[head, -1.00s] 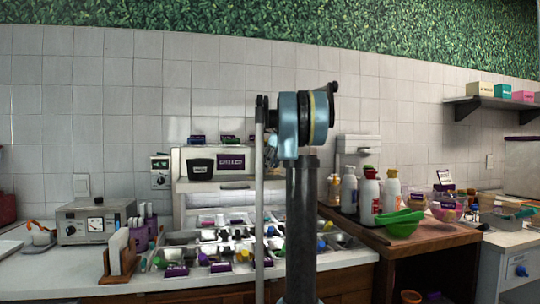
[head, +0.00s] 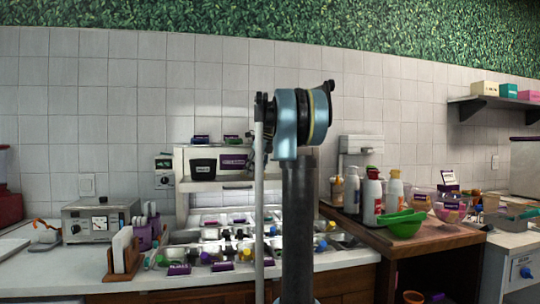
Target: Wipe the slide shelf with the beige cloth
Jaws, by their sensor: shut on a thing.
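The beige cloth is not visible in this view. No part is marked as the slide shelf. A white shelf unit (head: 219,185) stands behind the topping trays against the tiled wall, and it may be the one. My own arm, with a blue joint and a dark upright link, stands in front and hides the unit's right part. My gripper is out of view, so its position relative to the shelf cannot be seen.
Topping trays (head: 180,254) with scoops and labels fill the middle counter. A grey appliance (head: 88,222) and a wooden holder (head: 121,275) stand left. White bottles (head: 351,190) and a green bowl (head: 402,224) crowd the wooden counter on the right. Bare white counter shows front left.

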